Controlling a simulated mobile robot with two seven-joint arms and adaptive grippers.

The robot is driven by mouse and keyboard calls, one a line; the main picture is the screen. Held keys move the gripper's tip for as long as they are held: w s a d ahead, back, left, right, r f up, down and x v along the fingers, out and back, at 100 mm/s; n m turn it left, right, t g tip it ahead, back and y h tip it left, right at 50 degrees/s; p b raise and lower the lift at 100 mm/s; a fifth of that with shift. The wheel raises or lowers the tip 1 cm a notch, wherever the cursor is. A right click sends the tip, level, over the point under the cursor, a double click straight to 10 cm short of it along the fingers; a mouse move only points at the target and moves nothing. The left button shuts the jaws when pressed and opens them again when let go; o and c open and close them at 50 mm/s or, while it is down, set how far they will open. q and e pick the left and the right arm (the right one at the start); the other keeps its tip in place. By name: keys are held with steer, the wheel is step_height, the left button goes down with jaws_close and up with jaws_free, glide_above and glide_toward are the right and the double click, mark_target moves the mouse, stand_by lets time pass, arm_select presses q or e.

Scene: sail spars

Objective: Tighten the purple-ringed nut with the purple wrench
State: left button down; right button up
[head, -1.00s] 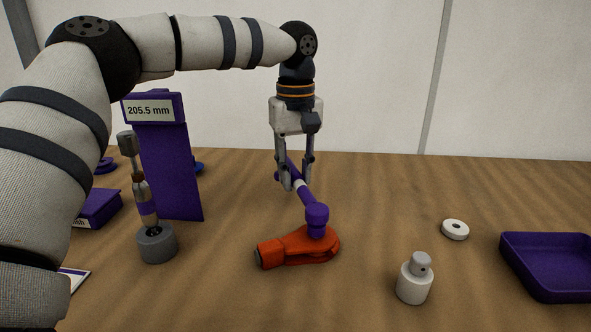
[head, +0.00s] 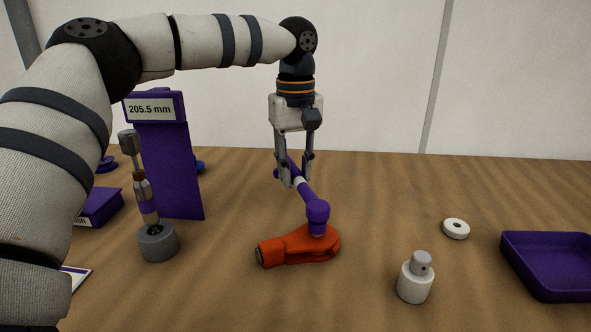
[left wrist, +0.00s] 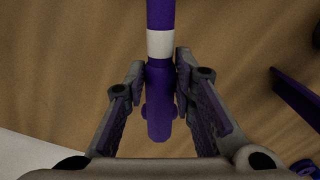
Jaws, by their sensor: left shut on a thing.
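The purple wrench (head: 304,191), with a white band on its handle, slants down from my left gripper (head: 295,184) toward an orange fitting (head: 290,246) lying on the table. My left gripper is shut on the handle; in the left wrist view the purple handle (left wrist: 160,85) lies between its fingers. The wrench's round purple head (head: 317,211) is just above the fitting's right end. A small greyish nut-like part (head: 318,230) shows directly under the head; whether they touch, and any purple ring on it, I cannot tell. My right gripper is out of view.
A purple stand (head: 170,168) reading 205.5 mm is at the left, behind a purple-banded spar (head: 147,200) in a grey base (head: 158,244). A white bottle (head: 415,282), white ring (head: 456,229) and purple tray (head: 548,290) are at the right. The table's right rear is clear.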

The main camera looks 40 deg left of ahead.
arm_select(q)
steer(key=shift+r, duration=0.55)
steer(key=shift+r, duration=2.5)
